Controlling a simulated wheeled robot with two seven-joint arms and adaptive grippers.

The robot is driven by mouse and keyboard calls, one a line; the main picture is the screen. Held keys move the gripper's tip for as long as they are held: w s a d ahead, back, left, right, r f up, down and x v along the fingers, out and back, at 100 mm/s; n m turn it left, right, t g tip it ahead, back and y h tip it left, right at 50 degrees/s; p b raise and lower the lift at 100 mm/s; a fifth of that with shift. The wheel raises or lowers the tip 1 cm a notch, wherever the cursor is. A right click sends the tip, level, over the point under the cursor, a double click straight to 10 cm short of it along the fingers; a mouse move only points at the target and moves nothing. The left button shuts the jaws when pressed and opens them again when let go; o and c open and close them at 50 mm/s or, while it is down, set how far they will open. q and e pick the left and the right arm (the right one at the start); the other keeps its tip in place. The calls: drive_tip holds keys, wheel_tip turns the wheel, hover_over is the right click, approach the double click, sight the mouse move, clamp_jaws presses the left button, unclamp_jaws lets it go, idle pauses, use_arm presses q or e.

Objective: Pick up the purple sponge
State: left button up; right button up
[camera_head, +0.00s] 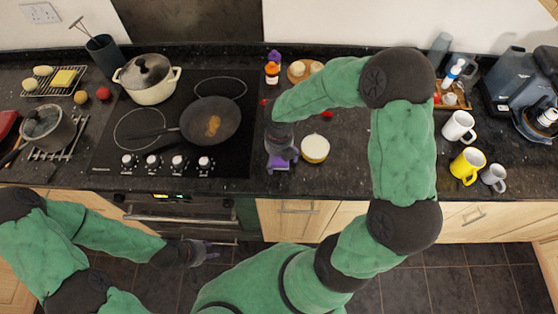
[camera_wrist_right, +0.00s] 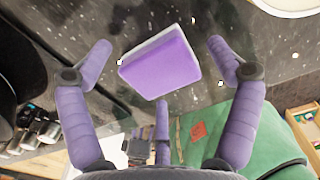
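The purple sponge (camera_wrist_right: 160,65) is a rectangular block with a pale layer along one edge. In the right wrist view it lies on the dark counter between the spread fingers of my right gripper (camera_wrist_right: 160,58), with gaps on both sides. In the head view my right gripper (camera_head: 282,152) is over the front of the counter, right of the hob, and a bit of the sponge (camera_head: 278,164) shows among its fingers. My right gripper is open and empty. My left gripper (camera_head: 207,252) is low in front of the oven, away from the counter; its fingers are too small to judge.
The hob (camera_head: 120,155) with a frying pan (camera_head: 210,122) is to the left. White (camera_head: 458,126) and yellow (camera_head: 467,165) mugs stand further right. The counter's front edge is close.

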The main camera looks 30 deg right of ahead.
drive_tip(key=c, duration=0.8)
